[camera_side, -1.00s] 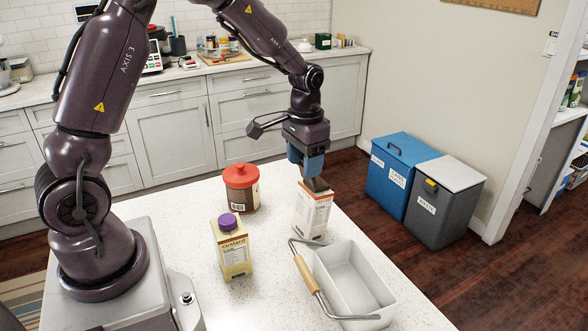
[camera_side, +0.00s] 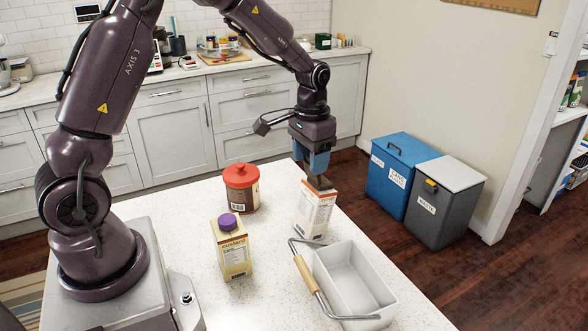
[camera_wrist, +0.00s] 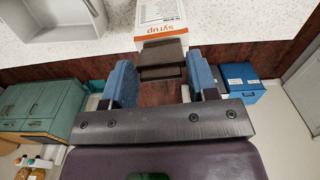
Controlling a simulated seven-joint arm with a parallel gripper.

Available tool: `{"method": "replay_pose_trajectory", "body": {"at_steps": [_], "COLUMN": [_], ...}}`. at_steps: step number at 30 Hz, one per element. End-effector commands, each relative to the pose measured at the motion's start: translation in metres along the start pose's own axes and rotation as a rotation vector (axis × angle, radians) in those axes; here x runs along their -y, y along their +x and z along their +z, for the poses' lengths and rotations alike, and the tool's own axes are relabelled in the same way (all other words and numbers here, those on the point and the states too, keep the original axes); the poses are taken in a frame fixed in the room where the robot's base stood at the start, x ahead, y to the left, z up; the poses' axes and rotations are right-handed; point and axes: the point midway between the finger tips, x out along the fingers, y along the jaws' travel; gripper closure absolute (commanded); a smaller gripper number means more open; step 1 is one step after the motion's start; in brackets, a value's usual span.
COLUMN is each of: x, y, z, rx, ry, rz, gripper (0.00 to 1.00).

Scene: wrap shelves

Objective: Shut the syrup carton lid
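The syrup carton (camera_side: 314,213), white with an orange band, stands upright on the counter near its far right edge. It also shows upside down at the top of the wrist view (camera_wrist: 163,20). Its dark brown lid (camera_side: 319,183) sits tilted at the carton's top; the wrist view shows the lid (camera_wrist: 163,52) too. My gripper (camera_side: 313,166) is just above the lid. Its blue fingers stand apart in the wrist view, with the lid in line with the gap between them (camera_wrist: 162,72). I cannot tell whether a finger touches the lid.
A grey bin-like tray (camera_side: 352,285) with a wood-gripped handle (camera_side: 306,273) stands close in front of the carton. A custard carton (camera_side: 232,250) with a purple cap and a red-lidded canister (camera_side: 241,189) stand to the left. Blue and grey bins are on the floor beyond.

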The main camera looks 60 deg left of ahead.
Motion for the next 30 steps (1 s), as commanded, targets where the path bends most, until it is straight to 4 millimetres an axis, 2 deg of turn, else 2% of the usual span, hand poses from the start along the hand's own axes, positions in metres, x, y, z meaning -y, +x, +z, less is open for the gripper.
{"method": "replay_pose_trajectory", "body": {"at_steps": [30], "x": [0.000], "y": [-0.001], "z": [-0.010], "rx": [-0.001], "ry": [0.000], "rz": [-0.001], "gripper": [0.52]}}
